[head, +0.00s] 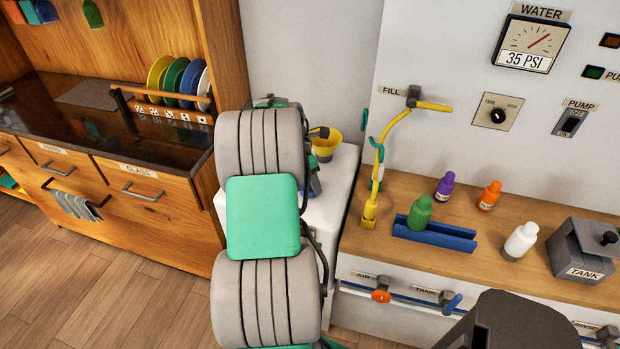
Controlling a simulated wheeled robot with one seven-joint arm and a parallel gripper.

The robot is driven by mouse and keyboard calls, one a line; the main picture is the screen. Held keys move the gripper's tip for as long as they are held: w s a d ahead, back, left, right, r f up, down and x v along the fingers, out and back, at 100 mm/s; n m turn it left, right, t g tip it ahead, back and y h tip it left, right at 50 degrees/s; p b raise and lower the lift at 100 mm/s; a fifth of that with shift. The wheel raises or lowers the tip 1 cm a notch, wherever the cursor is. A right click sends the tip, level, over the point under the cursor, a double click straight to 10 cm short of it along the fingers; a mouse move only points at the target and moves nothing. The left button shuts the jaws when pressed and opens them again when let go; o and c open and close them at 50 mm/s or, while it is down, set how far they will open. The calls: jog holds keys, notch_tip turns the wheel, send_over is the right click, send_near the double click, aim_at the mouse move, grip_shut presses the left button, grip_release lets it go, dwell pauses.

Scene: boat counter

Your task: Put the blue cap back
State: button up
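I cannot make out a blue cap for certain in the head view. A small blue part (315,186) shows at the right edge of my arm, mostly hidden, and I cannot tell what it is. My arm fills the middle of the view and hides part of the white surface behind it. I cannot make out my gripper's fingers. A green bottle (420,212) stands at the blue holder (434,234) on the wooden counter. Purple (445,186), orange (489,196) and white (521,241) bottles stand upright nearby.
A yellow fill hose (379,160) hangs left of the bottles. A grey tank box (582,251) stands at the right. Valve handles, orange (381,296) and blue (452,302), stick out below the counter. Plates (175,78) stand at left.

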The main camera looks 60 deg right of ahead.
jog(key=o, duration=0.4)
jog(key=v, duration=1.2)
jog(key=w+a+r+m+t, duration=0.2)
jog(key=w+a+r, duration=0.1)
jog(key=w+a, duration=0.7)
jog(key=w+a+m+t, duration=0.25)
jog(key=a+m, duration=0.25)
jog(key=a, duration=1.7)
jog(key=s+a+m, duration=0.1)
jog(key=a, duration=0.4)
jog(key=s+a+f+m+y, duration=0.1)
jog(key=s+a, duration=0.1)
jog(key=a, duration=0.2)
jog(key=s+a+f+m+t+y, duration=0.1)
jog(key=a, duration=0.4)
jog(key=shift+s+a+f+m, duration=0.15)
jog(key=shift+s+a+m, duration=0.1)
jog(key=shift+a+m, duration=0.15)
